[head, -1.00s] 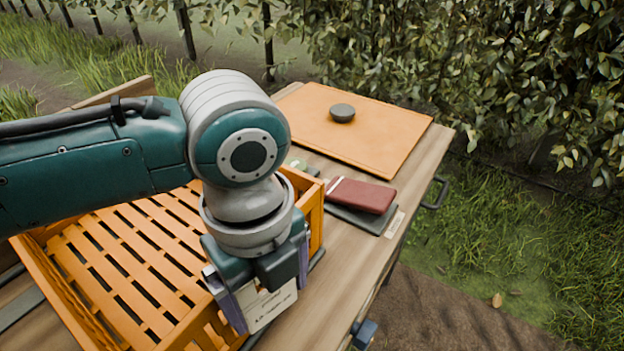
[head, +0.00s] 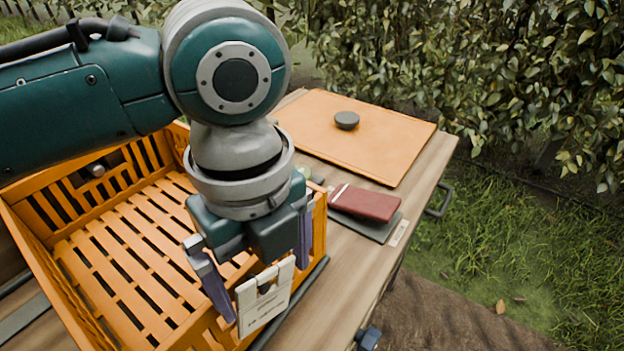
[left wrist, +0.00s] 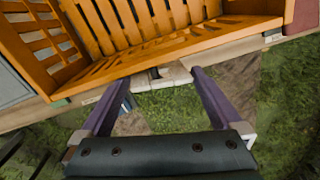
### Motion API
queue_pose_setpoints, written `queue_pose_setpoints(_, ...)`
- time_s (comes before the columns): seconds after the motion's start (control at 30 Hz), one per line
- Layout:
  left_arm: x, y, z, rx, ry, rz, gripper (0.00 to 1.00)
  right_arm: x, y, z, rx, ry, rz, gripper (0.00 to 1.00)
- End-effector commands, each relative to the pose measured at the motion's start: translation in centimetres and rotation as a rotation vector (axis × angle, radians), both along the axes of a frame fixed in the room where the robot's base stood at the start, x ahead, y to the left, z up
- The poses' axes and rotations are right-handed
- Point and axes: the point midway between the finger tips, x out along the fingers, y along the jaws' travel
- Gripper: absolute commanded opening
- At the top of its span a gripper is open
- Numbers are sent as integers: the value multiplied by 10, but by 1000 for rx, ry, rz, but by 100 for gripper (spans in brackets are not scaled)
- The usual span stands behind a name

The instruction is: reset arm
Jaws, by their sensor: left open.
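My left gripper (head: 262,268) is open, its two purple-grey fingers pointing down over the near right side of the orange slatted crate (head: 62,205). A white label or clip (head: 266,297) sits on the crate's rim and shows between the fingers; I see no grip on it. In the left wrist view the open gripper (left wrist: 158,80) has a finger on either side of the white label (left wrist: 160,76), with the crate (left wrist: 110,66) beyond. The visible crate floor is bare; my arm hides part of the crate. My right gripper is not in view.
The wooden cart top (head: 325,285) carries an orange board (head: 385,150) with a dark round object (head: 346,120). A dark red case (head: 366,203) lies on a grey pad beside the crate. A leafy hedge (head: 470,60) stands behind; grass lies right.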

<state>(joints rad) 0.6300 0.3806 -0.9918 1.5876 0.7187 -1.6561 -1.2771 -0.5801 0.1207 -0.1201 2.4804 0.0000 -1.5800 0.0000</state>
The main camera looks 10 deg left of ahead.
Motion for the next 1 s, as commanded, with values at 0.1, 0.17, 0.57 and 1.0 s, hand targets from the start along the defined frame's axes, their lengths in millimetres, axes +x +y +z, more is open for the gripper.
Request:
queue_pose_setpoints(0.1,1,-2,24,-4,-4,-1,100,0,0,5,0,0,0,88)
queue_pose_setpoints(0.17,1,-3,31,-6,-5,-1,100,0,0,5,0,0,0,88)
queue_pose_setpoints(0.57,-43,-46,46,-236,-17,444,100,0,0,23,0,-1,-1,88)
queue_pose_setpoints(1.0,-100,29,64,-374,-88,1658,100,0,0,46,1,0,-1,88)
